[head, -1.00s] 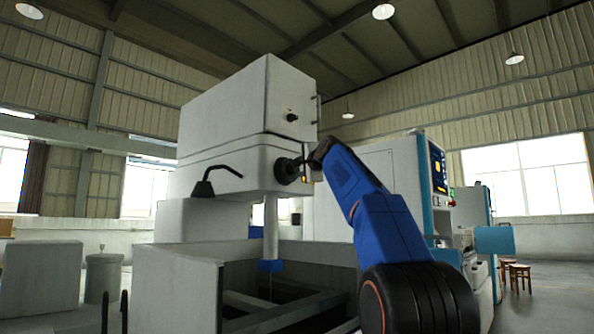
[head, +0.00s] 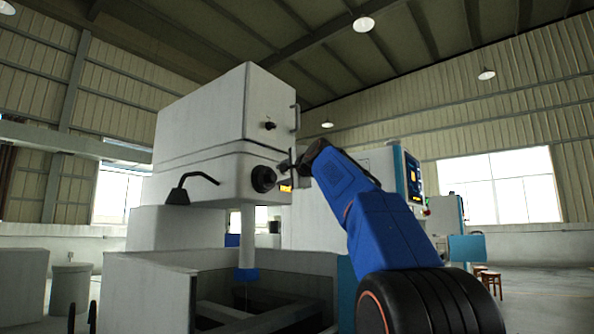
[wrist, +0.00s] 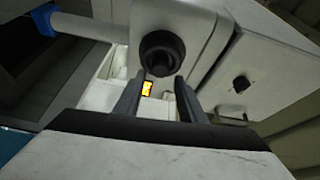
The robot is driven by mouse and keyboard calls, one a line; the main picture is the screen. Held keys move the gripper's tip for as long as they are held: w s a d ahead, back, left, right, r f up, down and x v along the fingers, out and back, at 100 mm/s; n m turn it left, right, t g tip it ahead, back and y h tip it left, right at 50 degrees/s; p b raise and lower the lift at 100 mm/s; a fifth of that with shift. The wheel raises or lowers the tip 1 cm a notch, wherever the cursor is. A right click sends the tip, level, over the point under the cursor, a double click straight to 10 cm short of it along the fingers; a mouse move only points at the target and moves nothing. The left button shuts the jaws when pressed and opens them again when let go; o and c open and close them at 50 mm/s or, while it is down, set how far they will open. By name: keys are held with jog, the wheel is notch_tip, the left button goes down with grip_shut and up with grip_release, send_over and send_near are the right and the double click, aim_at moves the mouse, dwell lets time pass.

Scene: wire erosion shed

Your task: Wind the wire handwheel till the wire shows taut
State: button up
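The black handwheel (head: 263,178) sits on the side of the white machine head (head: 200,165). It also shows round and dark in the wrist view (wrist: 162,52), just beyond the fingertips. My gripper (head: 289,165) is to the right of the handwheel in the head view. In the wrist view my gripper (wrist: 160,92) has its two fingers apart, with nothing held between them. A small lit orange display (wrist: 146,88) shows between the fingers; its characters are too small to read. The display also shows in the head view (head: 285,188), below my gripper. The wire is too thin to judge.
A black lever (head: 190,187) juts from the machine's front left. A small dark knob (head: 269,125) and a handle (head: 297,118) are on the upper housing. A grey open tank (head: 150,290) stands below. A control cabinet with a screen (head: 413,178) stands behind.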

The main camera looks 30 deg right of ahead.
jog(key=s, duration=1)
jog(key=shift+s+a, duration=0.35)
jog(key=shift+a, duration=0.05)
jog(key=shift+f, duration=0.15)
jog(key=s+a+f+n+g+y, duration=0.1)
jog(key=s+a+f+n+g, duration=0.25)
jog(key=f, duration=0.85)
jog(key=s+a+f+n+g, duration=0.1)
jog(key=s+a+f+n, duration=0.25)
jog(key=a+f, duration=0.6)
jog(key=s+a+f+n+g+y, duration=0.1)
jog(key=s+a+f+n+g, duration=0.3)
jog(key=f, duration=1.1)
jog(key=s+a+f+n+g, duration=0.1)
jog(key=s+f+n, duration=0.1)
jog(key=s+f, duration=0.6)
jog(key=s+a+f+n+g, duration=0.1)
jog(key=s+f, duration=0.6)
jog(key=f, duration=0.7)
jog(key=s+a+f+n+g, duration=0.1)
jog(key=s+f+n+g, duration=0.2)
jog(key=s+f, duration=0.5)
notch_tip(320, 180, down, 3)
jog(key=shift+s+f+n+h, duration=0.1)
jog(key=shift+s+n+h, duration=0.25)
jog(key=shift+n+h, duration=0.05)
